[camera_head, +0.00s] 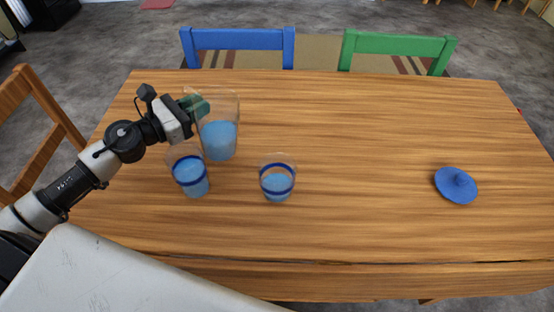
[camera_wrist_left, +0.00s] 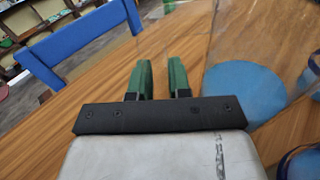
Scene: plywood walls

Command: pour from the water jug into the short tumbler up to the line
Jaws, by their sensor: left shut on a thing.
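The water jug (camera_head: 219,142) is clear, with blue water in its lower half, and stands about upright at the table's left. My left gripper (camera_head: 197,106) is shut on its left side near the top. In the left wrist view the green fingers (camera_wrist_left: 161,80) are beside the clear jug wall, with blue water (camera_wrist_left: 243,92) to their right; the gripped part is hard to see. The short tumbler (camera_head: 277,182), clear with a blue line and some blue water, stands right of the jug. I cannot tell whether the jug's base touches the table. My right gripper is out of view.
A taller tumbler (camera_head: 188,172) with a blue line and blue water stands close in front of the jug. A blue lid (camera_head: 456,185) lies at the right of the wooden table (camera_head: 360,130). Blue (camera_head: 238,40) and green (camera_head: 398,46) chairs stand behind. The table's middle is clear.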

